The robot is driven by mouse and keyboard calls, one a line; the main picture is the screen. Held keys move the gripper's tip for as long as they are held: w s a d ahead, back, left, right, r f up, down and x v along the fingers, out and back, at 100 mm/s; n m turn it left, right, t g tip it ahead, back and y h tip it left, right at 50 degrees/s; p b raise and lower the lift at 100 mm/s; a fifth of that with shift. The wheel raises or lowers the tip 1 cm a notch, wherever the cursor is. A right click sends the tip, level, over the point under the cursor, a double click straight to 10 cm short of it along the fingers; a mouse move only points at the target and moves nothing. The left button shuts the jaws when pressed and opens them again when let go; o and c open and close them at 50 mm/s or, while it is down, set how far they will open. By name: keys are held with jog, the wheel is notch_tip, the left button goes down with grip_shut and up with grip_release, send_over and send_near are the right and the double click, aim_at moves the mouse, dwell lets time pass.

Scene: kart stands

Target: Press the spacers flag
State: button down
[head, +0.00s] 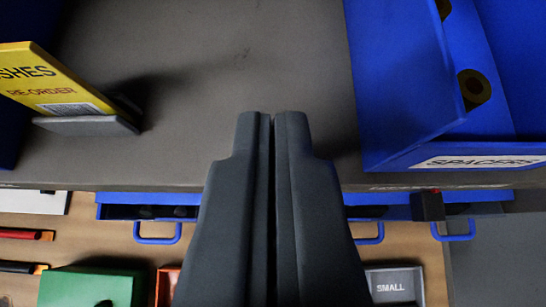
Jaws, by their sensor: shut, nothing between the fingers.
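The blue bin labelled SPACERS (385,85) stands on the grey shelf at the right, with dark round parts in it. I see no raised flag lettered for spacers. A small dark block with a red spot on top (428,206) sits at the shelf's front edge below that bin; I cannot tell what it is. A yellow flag (48,80) reading "...SHES RE-ORDER" stands tilted on a grey base at the left. My gripper (268,118) is shut and empty, its tips over the shelf between the yellow flag and the spacers bin, apart from both.
The grey shelf (220,60) is clear between the bins. Below its edge are blue drawers with handles (158,232), a green box (95,287), a grey box marked SMALL (395,285) and red- and black-handled tools at the left. Part of a blue bin shows at the far left.

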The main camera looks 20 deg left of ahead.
jog(key=s+d+f+t+y, duration=0.2)
jog(key=s+f+t, duration=0.4)
jog(key=t, duration=0.4)
jog(key=shift+s+d+f+y, duration=0.15)
jog(key=shift+s+f+y, duration=0.2)
jog(key=shift+f+y, duration=0.35)
jog(key=shift+r, duration=0.2)
jog(key=s+d, duration=0.2)
jog(key=s, duration=0.5)
jog(key=shift+s+d+f, duration=0.35)
dwell(0.4)
